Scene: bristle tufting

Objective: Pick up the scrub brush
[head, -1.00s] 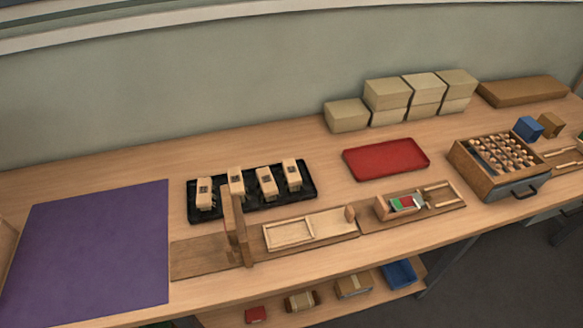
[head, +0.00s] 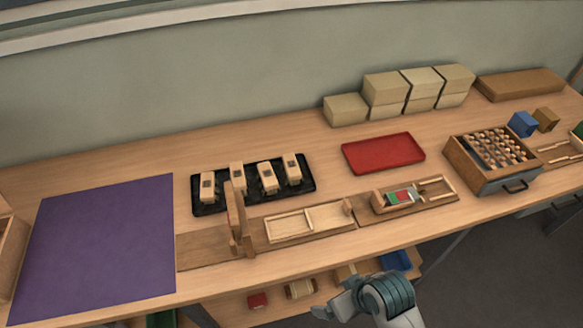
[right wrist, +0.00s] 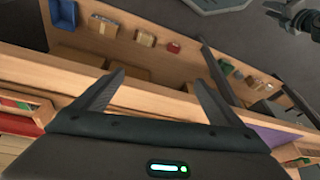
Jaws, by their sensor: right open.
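I cannot tell for certain which thing is the scrub brush. Several pale wooden blocks with dark square patches, such as this block (head: 266,178), stand in a black tray (head: 205,210) on the bench. A wooden block with green, red and white parts (head: 396,197) sits in a wooden fixture (head: 440,203) to the right. My right gripper (right wrist: 160,88) is open and empty, with both fingers spread in the right wrist view. In the head view my right arm shows at the bottom, in front of the bench's front edge, well away from the tray. My left gripper does not show clearly.
A purple mat (head: 100,245) covers the left of the bench. A red tray (head: 384,153), stacked tan boxes (head: 385,88) and a wooden peg box (head: 487,180) stand right. An upright wooden piece (head: 235,222) stands before the black tray. A lower shelf holds small items, including a red box (head: 257,300).

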